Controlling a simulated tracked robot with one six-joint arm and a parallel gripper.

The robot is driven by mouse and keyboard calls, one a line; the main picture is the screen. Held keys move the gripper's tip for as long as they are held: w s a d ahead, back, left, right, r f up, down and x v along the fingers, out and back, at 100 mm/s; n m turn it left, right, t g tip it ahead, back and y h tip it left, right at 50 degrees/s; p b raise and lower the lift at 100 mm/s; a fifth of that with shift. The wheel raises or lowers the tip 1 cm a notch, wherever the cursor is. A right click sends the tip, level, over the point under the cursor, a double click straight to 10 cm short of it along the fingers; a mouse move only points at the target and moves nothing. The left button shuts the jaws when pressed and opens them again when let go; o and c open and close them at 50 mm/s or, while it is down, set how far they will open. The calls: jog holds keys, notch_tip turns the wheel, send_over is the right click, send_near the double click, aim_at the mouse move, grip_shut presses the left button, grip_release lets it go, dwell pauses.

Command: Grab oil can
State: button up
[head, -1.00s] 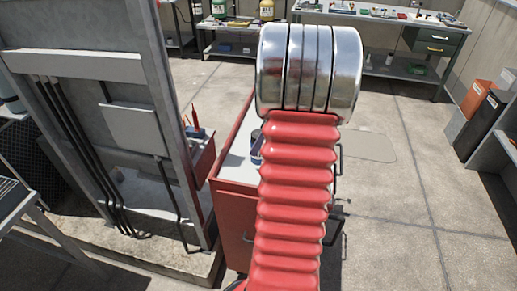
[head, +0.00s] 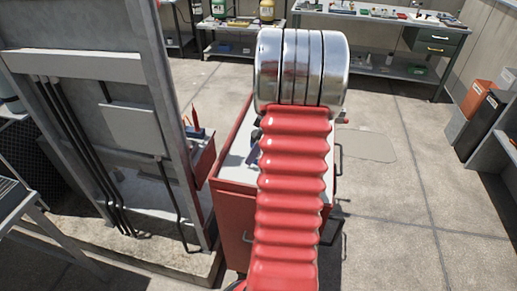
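I cannot make out an oil can for certain. A small dark blue thing (head: 254,151) shows on the white top of the red cart (head: 235,205), partly hidden behind my red ribbed arm. I cannot tell whether it is the can or something else. My gripper is not visible; my arm and its silver joint cover the middle of the cart top, where the rest is hidden.
A grey panel frame with dark pipes (head: 130,125) stands close left of the cart. Workbenches (head: 375,20) with several bottles and tools line the back. Grey shelving with bins (head: 487,113) stands at right. The floor right of the cart is open.

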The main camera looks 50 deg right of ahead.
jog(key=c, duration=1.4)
